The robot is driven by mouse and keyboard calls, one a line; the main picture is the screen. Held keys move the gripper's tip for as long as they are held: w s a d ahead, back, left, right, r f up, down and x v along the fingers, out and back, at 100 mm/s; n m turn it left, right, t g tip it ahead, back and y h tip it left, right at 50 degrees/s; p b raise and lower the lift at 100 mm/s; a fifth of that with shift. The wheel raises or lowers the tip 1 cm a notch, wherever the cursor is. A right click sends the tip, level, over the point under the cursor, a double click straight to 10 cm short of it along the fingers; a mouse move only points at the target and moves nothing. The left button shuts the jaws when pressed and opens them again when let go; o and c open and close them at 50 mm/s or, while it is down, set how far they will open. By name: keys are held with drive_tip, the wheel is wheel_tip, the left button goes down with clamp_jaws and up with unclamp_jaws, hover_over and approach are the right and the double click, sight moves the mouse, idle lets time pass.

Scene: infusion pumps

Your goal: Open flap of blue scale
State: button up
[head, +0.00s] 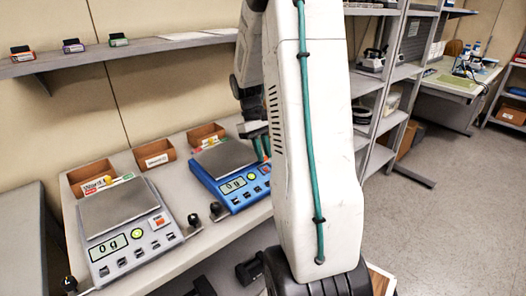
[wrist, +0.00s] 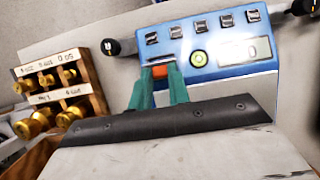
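The blue scale (head: 236,205) stands on the bench with its grey pan (head: 224,158), and its display reads 0 g. In the wrist view the scale's blue front panel (wrist: 226,62) shows the display, a round green-yellow button and several grey buttons. A small orange-red piece (wrist: 166,72) shows at the panel between my fingertips; I cannot tell whether it is the flap. My gripper (wrist: 163,72) has teal fingers that stand apart, one on each side of this piece; contact is not clear. In the head view my gripper (head: 262,146) is over the scale's right side, partly hidden by my arm.
A grey scale (head: 124,228) stands left of the blue one. Wooden boxes (head: 155,155) stand behind both. A wooden rack of brass weights (wrist: 66,88) is left in the wrist view. Black knobs (head: 194,220) stand near the bench edge. A wall shelf (head: 150,46) runs above.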

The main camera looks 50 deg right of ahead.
sight(256, 158)
clamp_jaws()
drive_tip(key=shift+w+g, duration=0.15)
drive_tip(key=shift+g, duration=0.15)
drive_tip(key=g, duration=0.1)
drive_tip(key=w+g, duration=0.1)
drive_tip(key=g, duration=0.1)
drive_tip(key=shift+w+d+f+y, duration=0.15)
drive_tip(key=shift+w+d+y, duration=0.1)
drive_tip(key=shift+y, duration=0.15)
drive_tip(key=shift+w+d+f+g+y, duration=0.15)
drive_tip(key=shift+w+g, duration=0.1)
drive_tip(key=shift+g, duration=0.35)
drive_tip(key=shift+w+a+g+y, duration=0.1)
drive_tip(key=shift+w+g, duration=0.1)
drive_tip(key=shift+g, duration=0.4)
drive_tip(key=shift+w+d+f+g+y, duration=0.15)
drive_tip(key=shift+w+g, duration=0.1)
drive_tip(key=shift+g, duration=0.35)
drive_tip(key=o, duration=0.6)
unclamp_jaws()
drive_tip(key=shift+w, duration=0.1)
